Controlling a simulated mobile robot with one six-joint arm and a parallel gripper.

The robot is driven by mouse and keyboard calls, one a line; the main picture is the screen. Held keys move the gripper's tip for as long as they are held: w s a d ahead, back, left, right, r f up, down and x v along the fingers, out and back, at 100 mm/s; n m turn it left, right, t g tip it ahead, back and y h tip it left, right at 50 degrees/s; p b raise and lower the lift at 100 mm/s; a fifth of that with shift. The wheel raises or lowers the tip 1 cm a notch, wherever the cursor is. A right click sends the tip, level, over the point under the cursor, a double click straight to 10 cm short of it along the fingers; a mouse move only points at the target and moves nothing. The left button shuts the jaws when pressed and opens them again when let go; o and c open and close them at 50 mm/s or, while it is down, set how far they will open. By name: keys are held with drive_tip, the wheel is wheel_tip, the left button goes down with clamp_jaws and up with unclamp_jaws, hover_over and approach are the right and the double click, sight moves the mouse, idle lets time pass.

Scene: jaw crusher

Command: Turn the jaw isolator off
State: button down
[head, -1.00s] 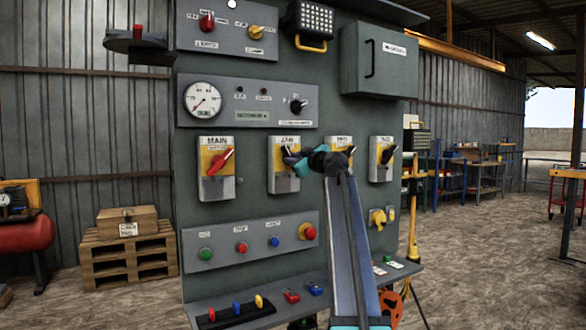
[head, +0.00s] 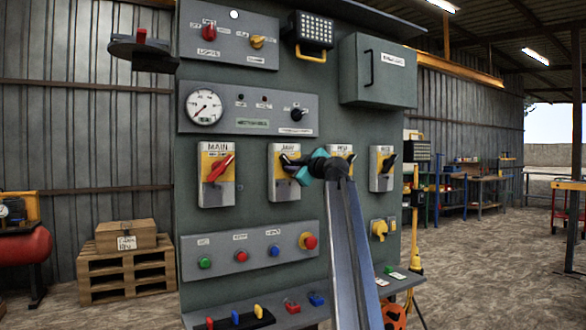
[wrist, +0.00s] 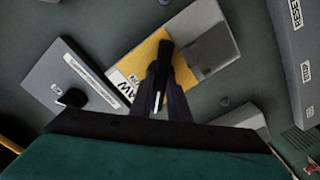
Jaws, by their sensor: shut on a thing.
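The jaw isolator (head: 284,186) is a grey box with a yellow plate and a label reading JAW, on the upright panel between the MAIN isolator and a third one. In the wrist view the jaw isolator (wrist: 202,32) shows its yellow plate, label and a black handle (wrist: 164,58). My gripper (head: 290,164) is at the front of this isolator in the head view. In the wrist view my gripper (wrist: 163,92) has its dark fingers closed around the black handle. The fingers and arm hide part of the handle, so its exact angle is unclear.
The MAIN isolator (head: 216,174) with a red handle is to the left. Two more isolators are to the right, one partly behind my arm; the far one (head: 383,168) is clear. A row of buttons (head: 250,250) and a shelf (head: 262,322) lie below.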

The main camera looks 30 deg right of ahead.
drive_tip(key=c, duration=1.7)
unclamp_jaws()
drive_tip(key=shift+s, duration=0.1)
drive_tip(key=shift+s+a+p, duration=0.15)
drive_tip(key=shift+s+p, duration=0.15)
drive_tip(key=shift+s, duration=1.95)
drive_tip(key=shift+s+a+p, duration=0.2)
drive_tip(key=shift+s+p, duration=0.05)
drive_tip(key=shift+s, duration=2.05)
drive_tip(key=shift+s+a+p, duration=0.15)
drive_tip(key=shift+s+p, duration=0.15)
drive_tip(key=shift+s, duration=1.95)
drive_tip(key=shift+f, duration=0.1)
